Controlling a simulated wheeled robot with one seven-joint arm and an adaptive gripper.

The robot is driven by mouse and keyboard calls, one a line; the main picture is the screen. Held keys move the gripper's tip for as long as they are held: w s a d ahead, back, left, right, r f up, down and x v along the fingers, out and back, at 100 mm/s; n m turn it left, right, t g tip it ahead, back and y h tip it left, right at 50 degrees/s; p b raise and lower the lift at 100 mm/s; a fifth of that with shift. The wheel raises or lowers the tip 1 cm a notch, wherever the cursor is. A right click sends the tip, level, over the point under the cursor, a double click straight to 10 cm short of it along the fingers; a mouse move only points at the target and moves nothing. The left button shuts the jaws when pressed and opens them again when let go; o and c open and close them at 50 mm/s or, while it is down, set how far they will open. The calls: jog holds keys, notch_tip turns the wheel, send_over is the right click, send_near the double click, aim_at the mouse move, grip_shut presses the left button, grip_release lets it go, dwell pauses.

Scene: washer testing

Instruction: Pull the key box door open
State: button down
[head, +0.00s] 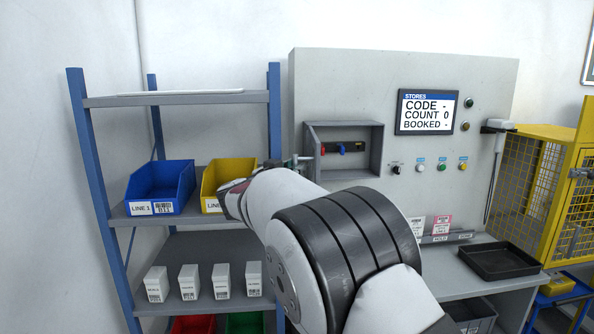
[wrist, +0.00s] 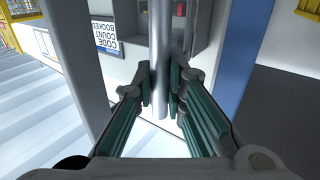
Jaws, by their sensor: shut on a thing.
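The key box (head: 362,172) is a grey box on the upright panel, with its front uncovered in the head view and red, blue and dark items inside. Its grey door (head: 312,148) appears to stand swung out at the box's left side, seen almost edge-on. My gripper (head: 297,161) is at the door's left side, partly hidden by my arm. In the wrist view my gripper (wrist: 160,97) is shut on a vertical grey bar, which looks like the door handle (wrist: 161,50). A grey slab, probably the door (wrist: 78,65), runs beside it.
A blue-post shelf (head: 76,150) with blue and yellow bins stands close left of my gripper. The display (head: 427,112) and buttons are right of the box. A black tray (head: 503,262) lies on the ledge. A yellow cage (head: 530,180) stands at far right.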

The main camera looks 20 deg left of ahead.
jog(key=shift+r, duration=0.1)
jog(key=c, duration=1.6)
grip_release()
jog(key=s, duration=1.2)
jog(key=shift+a, duration=0.35)
jog(key=shift+w, duration=0.1)
